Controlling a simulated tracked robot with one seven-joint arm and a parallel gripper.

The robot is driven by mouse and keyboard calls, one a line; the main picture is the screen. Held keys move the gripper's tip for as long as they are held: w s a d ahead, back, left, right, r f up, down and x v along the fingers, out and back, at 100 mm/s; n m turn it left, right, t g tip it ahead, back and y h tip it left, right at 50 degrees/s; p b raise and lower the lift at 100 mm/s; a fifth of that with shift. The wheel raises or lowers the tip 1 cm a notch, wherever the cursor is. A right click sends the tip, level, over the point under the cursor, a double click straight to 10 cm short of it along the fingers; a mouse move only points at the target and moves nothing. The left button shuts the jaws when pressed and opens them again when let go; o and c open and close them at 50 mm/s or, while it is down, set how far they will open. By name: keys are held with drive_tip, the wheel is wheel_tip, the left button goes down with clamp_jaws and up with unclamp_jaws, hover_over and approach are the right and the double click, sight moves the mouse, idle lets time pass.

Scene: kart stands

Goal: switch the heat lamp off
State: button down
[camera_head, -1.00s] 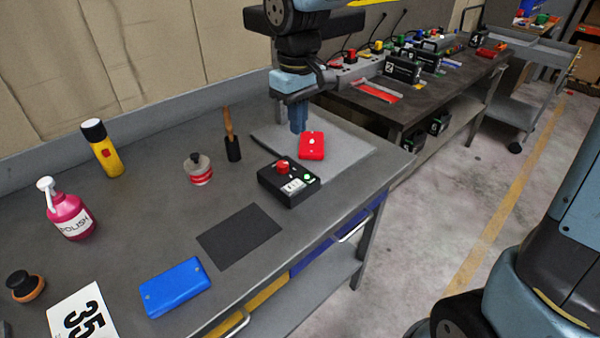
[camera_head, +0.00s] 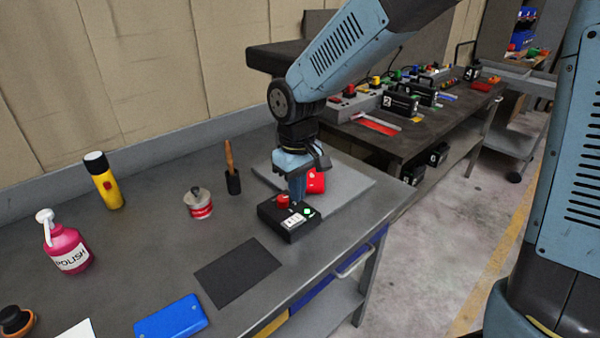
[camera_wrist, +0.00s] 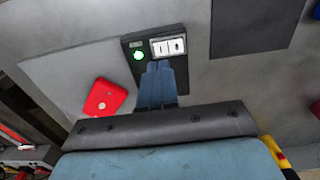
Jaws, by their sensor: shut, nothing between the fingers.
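A black control box (camera_head: 288,222) sits near the bench's front edge. It carries a red knob (camera_head: 283,200), a white rocker switch (camera_wrist: 168,47) and a green indicator (camera_wrist: 138,55), which looks lit. My gripper (camera_head: 297,200) is shut and empty, pointing down at the box. In the wrist view my gripper's fingertips (camera_wrist: 160,66) lie just below the rocker switch and cover part of the box; the red knob is hidden there. Whether the tips touch the box I cannot tell. A dark overhead slab (camera_head: 268,58) may be the heat lamp; I cannot be sure.
A red block (camera_head: 316,182) lies on a grey plate (camera_head: 352,184) behind the box. A brush (camera_head: 232,170), a red-banded can (camera_head: 198,204), a dark mat (camera_head: 238,272) and a blue case (camera_head: 171,317) are to the left. Bare bench lies between them.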

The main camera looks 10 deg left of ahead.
sight(298, 218)
drive_tip(key=shift+f, duration=2.8)
drive_tip(key=shift+a, duration=0.1)
drive_tip(key=shift+a+f, duration=0.1)
drive_tip(key=shift+d, duration=0.2)
drive_tip(key=shift+s+a+r, duration=0.25)
drive_tip(key=shift+s+a, duration=0.2)
drive_tip(key=shift+s, duration=0.1)
